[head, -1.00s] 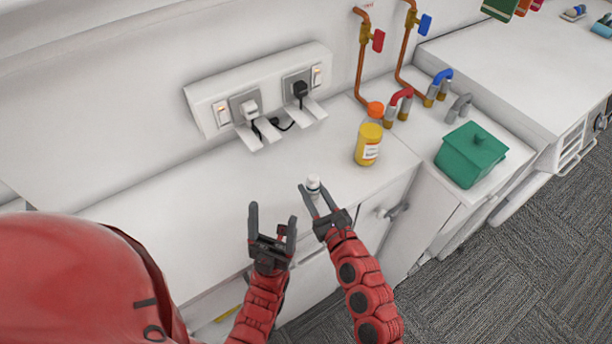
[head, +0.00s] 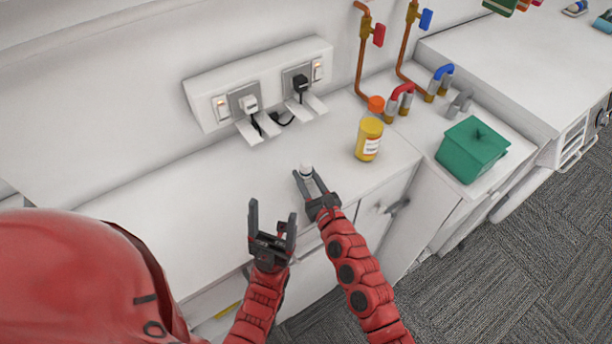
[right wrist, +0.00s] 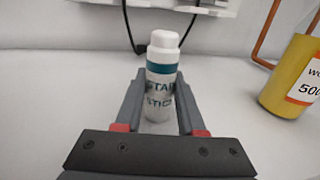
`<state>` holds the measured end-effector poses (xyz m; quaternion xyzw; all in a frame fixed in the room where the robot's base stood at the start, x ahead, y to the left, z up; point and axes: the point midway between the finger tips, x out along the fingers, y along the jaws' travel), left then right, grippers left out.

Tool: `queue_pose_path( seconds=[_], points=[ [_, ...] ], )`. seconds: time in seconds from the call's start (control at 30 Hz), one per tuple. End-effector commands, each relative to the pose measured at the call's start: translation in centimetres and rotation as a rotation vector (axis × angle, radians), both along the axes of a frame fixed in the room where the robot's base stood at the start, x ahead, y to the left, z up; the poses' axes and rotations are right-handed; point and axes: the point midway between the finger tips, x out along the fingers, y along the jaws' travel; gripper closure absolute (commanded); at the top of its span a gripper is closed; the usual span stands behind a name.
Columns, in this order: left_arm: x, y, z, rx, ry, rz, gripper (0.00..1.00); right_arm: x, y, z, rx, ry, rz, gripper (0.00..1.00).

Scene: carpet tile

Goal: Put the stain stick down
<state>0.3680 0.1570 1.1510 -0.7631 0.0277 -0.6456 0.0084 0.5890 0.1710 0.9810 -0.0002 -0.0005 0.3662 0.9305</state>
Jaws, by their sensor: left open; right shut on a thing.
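The stain stick (right wrist: 161,82) is a small white tube with a teal band and a white cap. In the right wrist view it stands upright between the fingers of my right gripper (right wrist: 160,105), which is shut on it. In the head view the stain stick (head: 306,170) shows at the fingertips of my right gripper (head: 309,183), over the white counter (head: 190,200). I cannot tell whether its base touches the counter. My left gripper (head: 272,224) is open and empty, in front of the counter's edge, left of and lower than the right one.
A green lidded box (head: 472,150) is further right. A socket panel (head: 258,86) with plugs and cables runs along the wall. The counter's left part is clear.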

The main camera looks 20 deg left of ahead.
Motion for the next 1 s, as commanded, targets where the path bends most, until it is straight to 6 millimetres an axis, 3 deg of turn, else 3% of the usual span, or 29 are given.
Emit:
queue_pose_path(
  seconds=[0.07, 0.1, 0.27, 0.67, 1.0],
  points=[
    [0.0, 0.0, -0.3, 0.000, 0.000, 0.000, 0.26, 0.0, 0.0, -0.4, -0.001, 0.001, 0.001, 1.00],
    [0.0, 0.0, -0.2, 0.000, 0.000, 0.000, 0.26, 0.0, 0.0, -0.3, 0.001, 0.001, 0.001, 0.58],
    [0.0, 0.0, -0.2, 0.000, 0.000, 0.000, 0.26, 0.0, 0.0, -0.3, 0.000, 0.000, 0.001, 0.31],
    [0.0, 0.0, 0.0, 0.000, 0.000, 0.000, 0.26, -0.3, -0.4, -0.1, -0.001, 0.001, -0.002, 0.31],
    [0.0, 0.0, -0.6, 0.000, 0.000, 0.000, 0.26, -5.0, -4.9, -0.4, -0.001, 0.003, -0.003, 0.31]
  ],
)
